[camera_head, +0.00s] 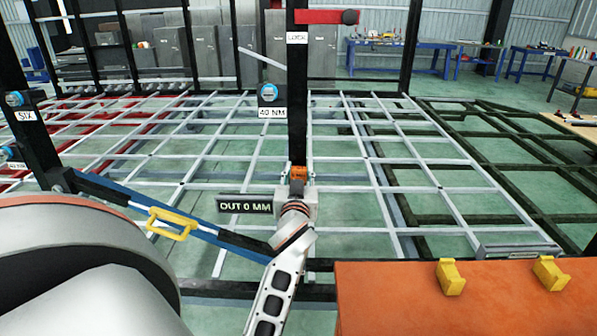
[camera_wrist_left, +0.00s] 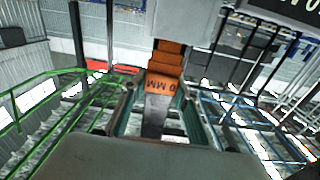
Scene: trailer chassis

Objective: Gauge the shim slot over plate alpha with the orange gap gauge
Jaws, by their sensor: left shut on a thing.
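The orange gap gauge (camera_head: 299,173) is in my left gripper (camera_head: 298,184), at the lower part of a black upright post (camera_head: 297,110). In the left wrist view the gauge (camera_wrist_left: 164,72) is a stepped orange piece marked "0 MM", between the fingers of the left gripper (camera_wrist_left: 160,112). A grey-white block (camera_wrist_left: 183,18) is at its far end; I cannot tell whether the gauge is inside a slot. A dark sign (camera_head: 244,205) beside the gripper reads "OUT 0 MM". No label naming plate alpha is legible. My right gripper is not in view.
A blue bar with a yellow handle (camera_head: 170,222) runs left of my arm. An orange bench top (camera_head: 390,300) with two yellow blocks (camera_head: 451,277) is at lower right. A "40 NM" sign (camera_head: 271,113) hangs left of the post. Grey frame lattice (camera_head: 345,165) spreads behind.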

